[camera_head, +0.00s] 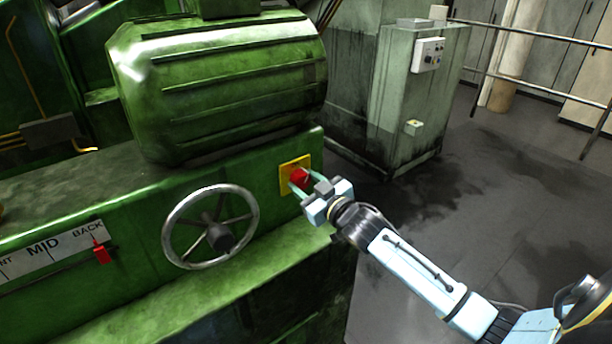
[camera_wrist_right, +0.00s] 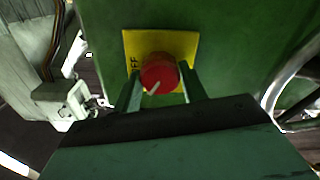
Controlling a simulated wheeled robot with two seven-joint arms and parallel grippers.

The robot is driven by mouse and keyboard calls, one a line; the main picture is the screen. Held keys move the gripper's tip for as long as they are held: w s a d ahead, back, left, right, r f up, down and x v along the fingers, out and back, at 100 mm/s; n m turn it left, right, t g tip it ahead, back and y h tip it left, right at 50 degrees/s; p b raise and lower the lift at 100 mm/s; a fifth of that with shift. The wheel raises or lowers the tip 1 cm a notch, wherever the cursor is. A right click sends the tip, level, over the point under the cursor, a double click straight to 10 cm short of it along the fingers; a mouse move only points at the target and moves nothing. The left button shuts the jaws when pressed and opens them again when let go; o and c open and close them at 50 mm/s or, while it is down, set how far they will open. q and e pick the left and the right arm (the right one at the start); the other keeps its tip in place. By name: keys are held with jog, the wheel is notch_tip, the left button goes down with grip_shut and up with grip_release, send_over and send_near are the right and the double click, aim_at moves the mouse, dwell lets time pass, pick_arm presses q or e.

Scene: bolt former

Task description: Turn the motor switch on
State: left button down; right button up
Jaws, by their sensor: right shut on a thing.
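The motor switch is a red round knob (camera_head: 299,177) on a yellow plate (camera_head: 285,182) on the green machine's side. In the right wrist view the red knob (camera_wrist_right: 159,74) shows a pale pointer line slanting to the lower left. The yellow plate (camera_wrist_right: 187,45) bears letters ending in "FF" at its left; the rest is hidden. My right gripper (camera_head: 300,187) is at the switch, and its two fingers (camera_wrist_right: 160,88) are on either side of the knob, shut on it. My left gripper is in neither view.
A spoked handwheel (camera_head: 211,227) sits left of the switch on the green machine (camera_head: 270,165). A red pointer (camera_head: 101,252) hangs by a scale marked MID and BACK. A grey-green cabinet (camera_head: 393,110) stands behind. The floor at right is open, with railings beyond.

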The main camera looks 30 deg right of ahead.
jog(key=n+p, duration=0.1)
jog(key=n, duration=0.1)
jog(key=shift+r+n, duration=0.1)
jog(key=shift+n, duration=0.2)
jog(key=shift+n+p, duration=0.6)
jog(key=shift+n, duration=1)
jog(key=o, duration=1)
jog(key=s, duration=0.9)
jog(key=s+d, duration=0.1)
jog(key=s, duration=0.3)
jog(key=shift+s, duration=0.15)
jog(key=shift+f, duration=0.2)
